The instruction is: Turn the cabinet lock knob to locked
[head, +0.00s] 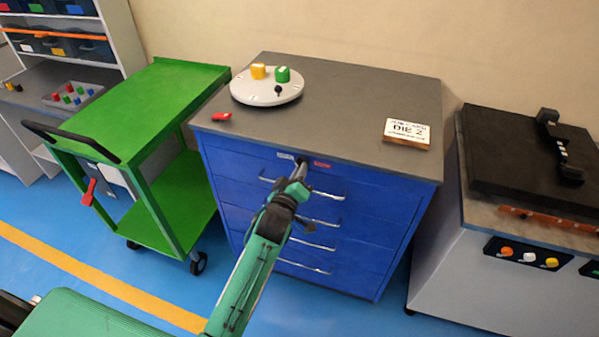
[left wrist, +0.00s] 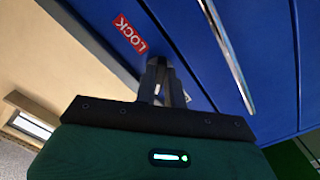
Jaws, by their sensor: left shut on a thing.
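The blue drawer cabinet (head: 355,215) has a grey top and several drawers with silver handles. Its lock knob is at the top front, between a pale label (head: 285,156) and a red label (head: 321,164); the knob is mostly hidden by my gripper. My left gripper (head: 300,170) reaches the top drawer front and is shut on the lock knob. In the left wrist view, the gripper fingers (left wrist: 161,80) meet the blue front just beside the red label, which reads LOCK (left wrist: 130,35). The knob's angle cannot be made out. My right gripper is not in view.
On the cabinet top are a round white plate (head: 250,95) with yellow and green pieces, a red object (head: 221,116) and a DIE 2 sign (head: 407,131). A green cart (head: 150,100) stands left, a grey machine (head: 490,260) right. A drawer handle (head: 322,194) lies just below the gripper.

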